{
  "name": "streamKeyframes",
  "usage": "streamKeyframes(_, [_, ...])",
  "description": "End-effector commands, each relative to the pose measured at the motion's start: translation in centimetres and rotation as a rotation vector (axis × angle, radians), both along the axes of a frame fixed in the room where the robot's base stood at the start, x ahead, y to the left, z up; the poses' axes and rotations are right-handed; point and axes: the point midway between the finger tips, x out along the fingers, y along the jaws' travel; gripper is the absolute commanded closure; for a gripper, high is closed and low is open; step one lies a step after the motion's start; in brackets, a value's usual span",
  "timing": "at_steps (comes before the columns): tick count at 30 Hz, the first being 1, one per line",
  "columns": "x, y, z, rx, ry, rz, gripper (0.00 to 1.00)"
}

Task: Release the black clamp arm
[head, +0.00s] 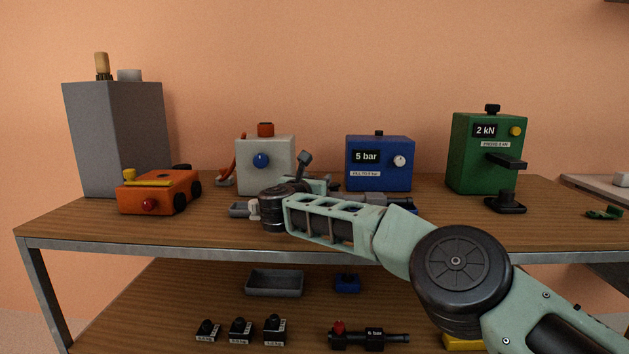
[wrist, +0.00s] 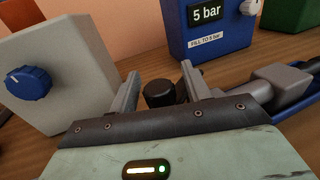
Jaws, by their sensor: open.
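My gripper (wrist: 160,72) is open in the wrist view, with its two grey fingers apart. A black rounded knob (wrist: 160,93) shows between the fingers, with a visible gap on each side; it seems to be part of the black clamp arm, but the rest is hidden behind the gripper body. In the head view a dark lever (head: 305,160) stands tilted up between the white box and the blue box, and may be the same part. My wrist hides most of the gripper there.
The white box (head: 265,165) with a blue knob is close on the left. The blue "5 bar" box (head: 379,165) stands behind to the right. A grey block (wrist: 281,85) on a blue base is right of the fingers. The green "2 kN" press (head: 488,150) stands farther right.

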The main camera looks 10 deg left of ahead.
Motion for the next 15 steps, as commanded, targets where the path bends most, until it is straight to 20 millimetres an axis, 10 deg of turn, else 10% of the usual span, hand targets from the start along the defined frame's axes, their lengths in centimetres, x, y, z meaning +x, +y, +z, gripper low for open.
streamKeyframes(15, [-3.8,0.7,-0.1,-0.001,0.001,0.004,0.52])
